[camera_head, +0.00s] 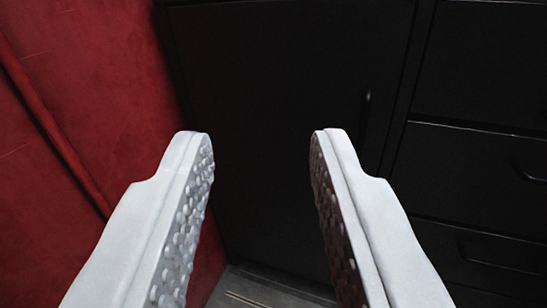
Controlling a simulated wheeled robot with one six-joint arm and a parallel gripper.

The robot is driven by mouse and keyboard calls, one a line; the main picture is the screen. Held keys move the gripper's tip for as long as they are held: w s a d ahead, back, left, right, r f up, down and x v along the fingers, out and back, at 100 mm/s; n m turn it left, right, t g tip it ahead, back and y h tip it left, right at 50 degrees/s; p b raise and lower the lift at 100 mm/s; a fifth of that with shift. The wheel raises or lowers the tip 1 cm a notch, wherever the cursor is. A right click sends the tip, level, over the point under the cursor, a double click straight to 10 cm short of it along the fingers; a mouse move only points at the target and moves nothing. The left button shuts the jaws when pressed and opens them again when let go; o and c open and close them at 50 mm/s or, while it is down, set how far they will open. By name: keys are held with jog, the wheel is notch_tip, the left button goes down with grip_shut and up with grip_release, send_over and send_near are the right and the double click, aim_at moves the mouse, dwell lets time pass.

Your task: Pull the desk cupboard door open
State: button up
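The black desk cupboard door (280,75) fills the middle of the view and looks shut. A slim dark vertical handle (365,112) sits near its right edge, just right of and above my right fingertip in the picture. My gripper (258,140) is open and empty, with its two pale fingers wide apart in front of the door. The handle is not between the fingers. How far the fingertips are from the door is hard to tell. The lower part of the door shows between the fingers.
Black drawers (470,165) with curved handles (528,172) stand to the right of the door. A red upholstered surface (95,90) with a seam lies close on the left. A grey floor (265,290) shows at the bottom between the fingers.

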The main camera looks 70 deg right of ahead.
jog(key=w+a, duration=0.2)
jog(key=a, duration=1.2)
jog(key=shift+w, duration=0.35)
dwell(0.9)
